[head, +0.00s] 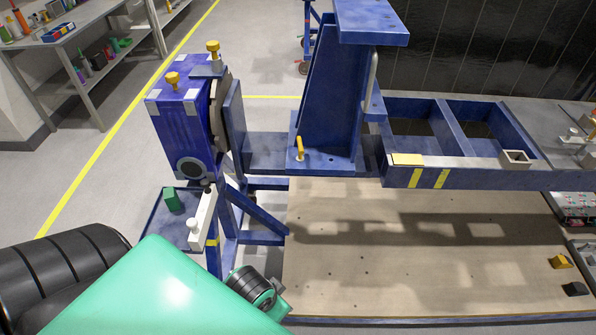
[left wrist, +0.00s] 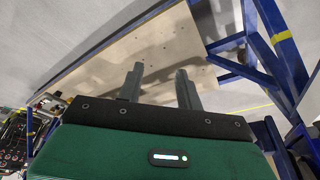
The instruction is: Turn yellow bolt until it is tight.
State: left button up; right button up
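Three yellow bolt-like parts show in the head view. One yellow bolt (head: 213,48) stands on a grey plate at the top of the blue jig post. Another yellow bolt (head: 172,80) stands on top of the blue jig box (head: 180,118). A slimmer yellow one (head: 300,148) stands at the foot of the blue upright. The frames do not show which is meant or how tight any is. My left gripper (left wrist: 159,75) has its two grey fingers apart with nothing between them. It is low, away from all three yellow parts. My right gripper is out of view.
The blue rotary frame (head: 440,178) extends right above a beige board (head: 400,270). A blue side tray (head: 165,232) holds a green block (head: 171,200); a white-handled part (head: 203,220) is beside it. Shelves (head: 60,50) stand at upper left. Floor between is clear.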

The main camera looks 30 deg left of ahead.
pick_arm(q)
jog(key=v, duration=0.5)
jog(key=w+d+h, duration=0.1)
jog(key=w+d, duration=0.4)
jog(key=w, duration=0.7)
jog(key=n+g+y+p, duration=0.1)
jog(key=n+y, duration=0.5)
jog(key=n, duration=0.4)
send_near(300, 140)
jog(key=p+x, duration=0.3)
jog(key=x, duration=1)
